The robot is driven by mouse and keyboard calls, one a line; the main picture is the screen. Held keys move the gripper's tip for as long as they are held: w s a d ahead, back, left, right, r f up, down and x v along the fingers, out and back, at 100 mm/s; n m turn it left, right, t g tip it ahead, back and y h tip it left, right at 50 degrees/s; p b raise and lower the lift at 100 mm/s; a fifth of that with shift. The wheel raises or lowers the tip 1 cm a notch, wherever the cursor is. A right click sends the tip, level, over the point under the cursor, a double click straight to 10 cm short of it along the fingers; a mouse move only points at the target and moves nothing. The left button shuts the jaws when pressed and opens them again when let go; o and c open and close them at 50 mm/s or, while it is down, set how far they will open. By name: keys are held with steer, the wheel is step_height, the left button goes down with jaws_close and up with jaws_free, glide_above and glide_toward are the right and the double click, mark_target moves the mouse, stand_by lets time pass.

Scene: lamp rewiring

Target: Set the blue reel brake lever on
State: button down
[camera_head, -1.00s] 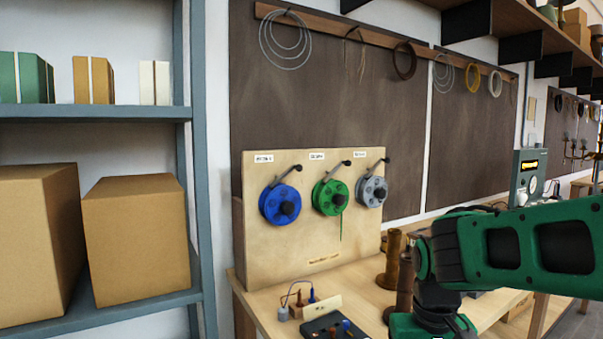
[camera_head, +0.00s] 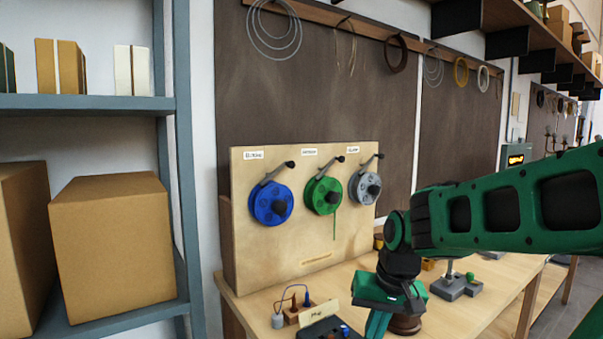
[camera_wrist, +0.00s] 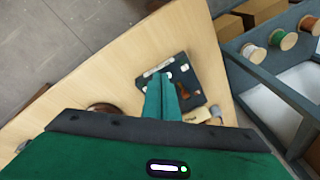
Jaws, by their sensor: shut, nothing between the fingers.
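The blue reel (camera_head: 271,204) hangs at the left of the upright wooden reel board (camera_head: 320,245). Its brake lever (camera_head: 277,174) is a grey arm with a black knob, slanting up to the right above the reel. The green reel (camera_head: 323,196) and the grey reel (camera_head: 365,188) hang to its right with similar levers. My gripper (camera_head: 377,324) points down over the bench, to the right of and below the blue reel, well apart from its lever. In the wrist view its green fingers (camera_wrist: 163,98) are together and empty.
A black tray (camera_wrist: 183,85) lies on the bench beneath my gripper. A small wooden block with pegs and a wire (camera_head: 296,308) stands at the bench's front left. A grey shelf with cardboard boxes (camera_head: 112,235) stands at the left. Clear air lies before the board.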

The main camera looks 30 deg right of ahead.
steer(key=w+d+r+m+t+y, duration=0.1)
steer(key=w+d+r+t, duration=0.2)
steer(key=w, duration=0.4)
steer(key=w+d+r+m+t, duration=0.1)
steer(key=w+r+m+t, duration=0.1)
steer(key=w+r, duration=0.35)
steer(key=w+d+r+m+t+y, duration=0.1)
steer(key=w+d+r+t, duration=0.15)
steer(key=w, duration=0.55)
steer(key=w+d+r+m+t+y, duration=0.1)
steer(key=w+d+r+m+t, duration=0.15)
steer(key=r, duration=0.35)
steer(key=w+d+r+m+t+y, duration=0.1)
steer(key=d+r+t, duration=0.15)
steer(key=r, duration=0.25)
steer(key=w+d+r+m+t, duration=0.1)
steer(key=w+r+m+t, duration=0.15)
steer(key=r, duration=0.35)
steer(key=w+a+r, duration=0.1)
steer(key=w+a, duration=0.5)
steer(key=w, duration=0.2)
steer(key=shift+w+r, duration=0.15)
steer(key=shift+r, duration=0.05)
steer(key=shift+a+y, duration=0.15)
steer(key=shift+y, duration=0.25)
